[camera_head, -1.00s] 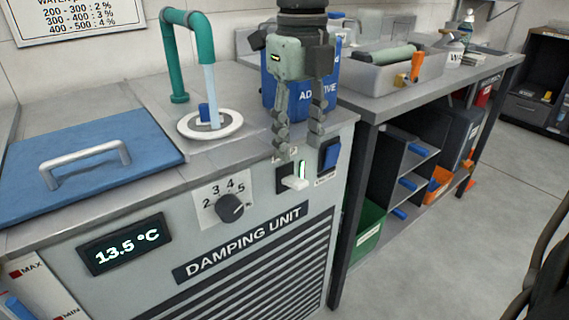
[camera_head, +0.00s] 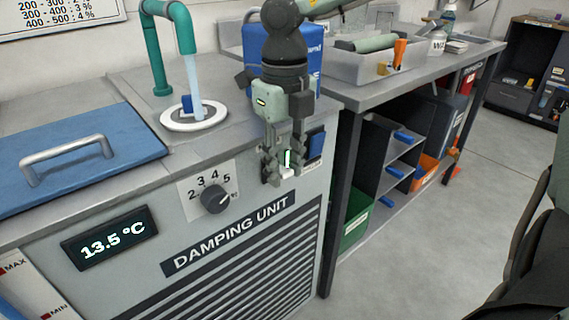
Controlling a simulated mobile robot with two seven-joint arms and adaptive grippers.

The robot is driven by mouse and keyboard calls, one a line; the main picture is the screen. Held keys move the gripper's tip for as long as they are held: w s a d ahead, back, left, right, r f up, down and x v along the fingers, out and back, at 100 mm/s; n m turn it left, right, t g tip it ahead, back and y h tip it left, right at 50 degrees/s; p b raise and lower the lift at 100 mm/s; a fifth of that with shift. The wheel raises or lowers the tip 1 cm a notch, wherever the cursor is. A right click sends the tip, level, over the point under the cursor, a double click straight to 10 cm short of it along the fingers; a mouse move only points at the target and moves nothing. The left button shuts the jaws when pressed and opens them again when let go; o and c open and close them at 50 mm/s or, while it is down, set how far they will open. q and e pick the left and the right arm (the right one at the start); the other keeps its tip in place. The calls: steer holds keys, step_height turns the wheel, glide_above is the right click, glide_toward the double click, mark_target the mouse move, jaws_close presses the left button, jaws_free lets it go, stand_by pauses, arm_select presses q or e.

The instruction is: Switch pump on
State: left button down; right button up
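The damping unit's front panel has a small switch with a white lever (camera_head: 288,172) and a lit strip just above it. My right gripper (camera_head: 285,174) points down in front of this switch. Its two fingers are apart, one to each side of the lever; whether they touch it I cannot tell. The fingers hide the switch's surround and labels. A blue switch (camera_head: 316,146) sits just right of the fingers. A pale stream runs from the green pipe (camera_head: 153,48) to the round white drain (camera_head: 194,117). My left gripper is not in view.
Left of the switches are a dark knob (camera_head: 215,199) and a display (camera_head: 109,238) reading 13.5 °C. A blue lid (camera_head: 70,165) with a handle lies on top. A blue container (camera_head: 255,45) stands behind my gripper. A side bench (camera_head: 360,95) adjoins on the right.

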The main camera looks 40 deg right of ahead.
jaws_close()
steer(key=shift+w+d+r+g, duration=0.1)
steer(key=shift+r+g, duration=0.05)
steer(key=shift+g, duration=0.15)
steer(key=shift+w+r+g+p, duration=0.1)
steer(key=shift+g+p, duration=0.2)
steer(key=shift+p, duration=0.05)
steer(key=shift+o, duration=2.2)
jaws_free()
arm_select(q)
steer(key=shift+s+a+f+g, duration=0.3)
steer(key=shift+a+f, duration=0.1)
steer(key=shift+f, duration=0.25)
